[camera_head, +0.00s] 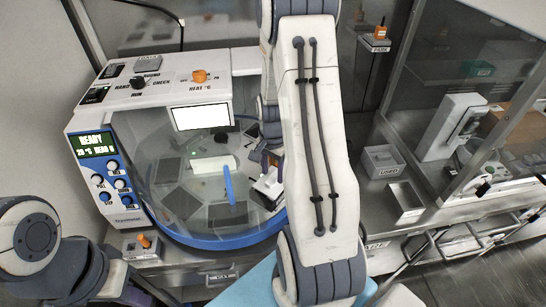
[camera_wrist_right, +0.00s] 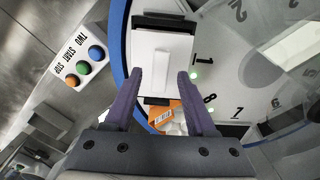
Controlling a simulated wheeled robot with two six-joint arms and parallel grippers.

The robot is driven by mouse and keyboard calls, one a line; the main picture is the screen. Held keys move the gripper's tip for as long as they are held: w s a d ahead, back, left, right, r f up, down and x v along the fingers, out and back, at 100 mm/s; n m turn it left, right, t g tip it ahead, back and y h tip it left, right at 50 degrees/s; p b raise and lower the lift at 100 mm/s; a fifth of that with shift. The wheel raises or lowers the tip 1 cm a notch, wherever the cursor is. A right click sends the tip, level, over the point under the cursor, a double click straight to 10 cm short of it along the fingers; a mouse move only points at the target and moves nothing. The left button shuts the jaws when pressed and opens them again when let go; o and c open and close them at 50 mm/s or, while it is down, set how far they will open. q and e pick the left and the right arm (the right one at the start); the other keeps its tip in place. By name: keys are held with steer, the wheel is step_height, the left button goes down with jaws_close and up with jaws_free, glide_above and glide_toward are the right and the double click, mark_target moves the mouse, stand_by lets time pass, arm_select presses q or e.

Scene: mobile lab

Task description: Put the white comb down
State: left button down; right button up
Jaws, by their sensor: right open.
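A white flat piece with a raised narrow block (camera_wrist_right: 161,72), which looks like the white comb, lies on a dark plate on the round deck in the right wrist view. In the head view a white piece (camera_head: 268,187) shows beside my right arm, partly hidden. My right gripper (camera_wrist_right: 160,76) is open, with its two purple fingers apart on either side of the raised block. I see no finger closed on it, and cannot tell the height gap. My left arm shows at the lower left of the head view, but its fingers are not visible.
The round machine's blue rim (camera_head: 215,243) encloses the deck with several dark plates and an upright blue bar (camera_head: 228,185). An orange-and-white box (camera_wrist_right: 163,115) lies near my right fingers. Grey bins (camera_head: 383,161) and a glass cabinet stand to the right.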

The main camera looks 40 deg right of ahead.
mark_target(273, 178)
step_height(273, 178, up, 10)
steer(key=b, duration=0.1)
steer(key=a+n, duration=0.1)
steer(key=a, duration=0.2)
steer(key=a+r+n, duration=0.1)
steer(key=a, duration=0.1)
steer(key=a+n, duration=0.2)
steer(key=a, duration=0.1)
steer(key=shift+w+a+r, duration=0.3)
steer(key=shift+r, duration=0.05)
steer(key=s+a+r+n, duration=0.25)
steer(key=a+n, duration=0.35)
steer(key=a, duration=0.4)
steer(key=s+a+n+y, duration=0.1)
steer(key=s+a+n, duration=1.1)
steer(key=s, duration=0.2)
steer(key=shift+s+n, duration=0.25)
steer(key=shift+n, duration=0.15)
steer(key=shift+a, duration=0.1)
